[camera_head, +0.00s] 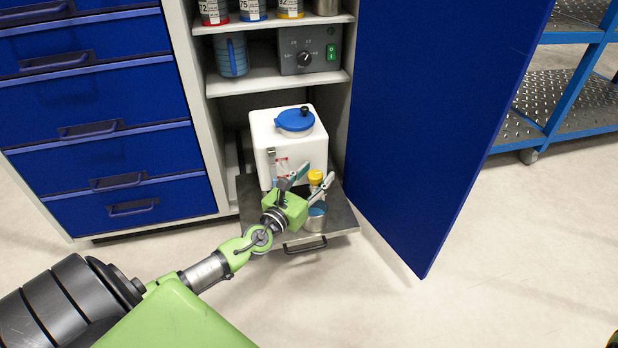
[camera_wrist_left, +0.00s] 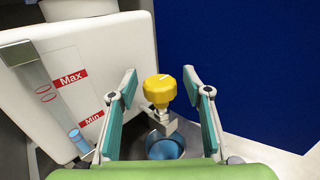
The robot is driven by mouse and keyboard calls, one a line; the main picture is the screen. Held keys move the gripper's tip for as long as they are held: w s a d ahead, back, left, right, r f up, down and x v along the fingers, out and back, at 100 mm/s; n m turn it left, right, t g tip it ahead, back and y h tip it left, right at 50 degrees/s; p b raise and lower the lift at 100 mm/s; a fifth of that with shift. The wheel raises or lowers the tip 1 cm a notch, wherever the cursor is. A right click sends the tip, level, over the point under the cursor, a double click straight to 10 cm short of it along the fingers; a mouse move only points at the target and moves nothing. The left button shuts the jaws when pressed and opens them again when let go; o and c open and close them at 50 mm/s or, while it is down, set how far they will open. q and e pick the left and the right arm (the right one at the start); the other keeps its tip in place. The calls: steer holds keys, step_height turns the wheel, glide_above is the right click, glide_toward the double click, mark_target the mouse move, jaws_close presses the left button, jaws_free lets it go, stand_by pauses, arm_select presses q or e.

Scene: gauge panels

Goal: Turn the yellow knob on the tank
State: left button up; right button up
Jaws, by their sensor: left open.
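The white tank (camera_head: 285,140) with a blue lid (camera_head: 295,121) stands on a pulled-out tray at the bottom of the cabinet. The yellow knob (camera_head: 315,177) sits low on the tank's front; it also shows in the left wrist view (camera_wrist_left: 160,88), on a metal valve (camera_wrist_left: 161,115). My left gripper (camera_head: 308,178) is open, its fingers on either side of the knob in the wrist view and apart from it. The left wrist view shows the gripper (camera_wrist_left: 160,88) empty.
A metal cup with blue contents (camera_wrist_left: 165,149) stands below the valve. A sight gauge (camera_wrist_left: 48,98) with Max and Min labels is on the tank's front. The open blue cabinet door (camera_head: 430,110) stands close at the right. Blue drawers (camera_head: 100,110) are at the left; the floor in front is clear.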

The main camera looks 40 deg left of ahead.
arm_select(q)
steer(key=s, duration=1.2)
steer(key=shift+d, duration=0.35)
steer(key=shift+w, duration=0.1)
